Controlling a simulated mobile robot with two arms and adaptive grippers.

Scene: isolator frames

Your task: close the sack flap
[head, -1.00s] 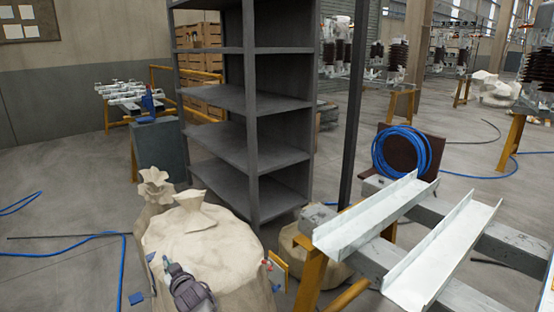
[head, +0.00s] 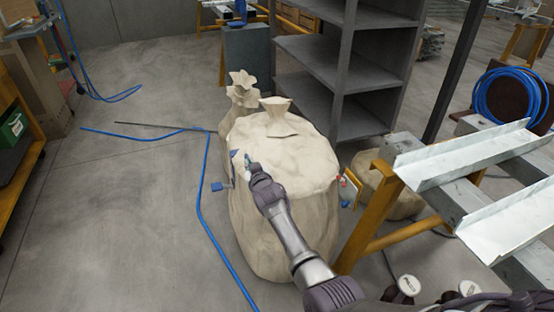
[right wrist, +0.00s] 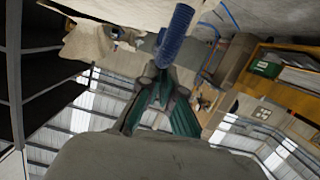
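A large beige sack (head: 280,220) stands on the floor in the middle of the head view, with a gathered tuft of cloth (head: 278,108) on top. I cannot make out a separate flap clearly. A small blue piece (head: 235,158) sits at the sack's upper left edge. My right gripper (head: 248,163) is at that edge, close beside the blue piece. In the right wrist view, a ribbed blue cylinder (right wrist: 174,34) lies at the fingertips of the right gripper (right wrist: 163,80). Whether the fingers are closed on it is unclear. My left gripper is not in view.
A smaller tied sack (head: 240,95) stands behind. A grey shelf (head: 350,70) rises behind right. A yellow trestle (head: 375,215) with metal channels (head: 470,155) stands close on the right.

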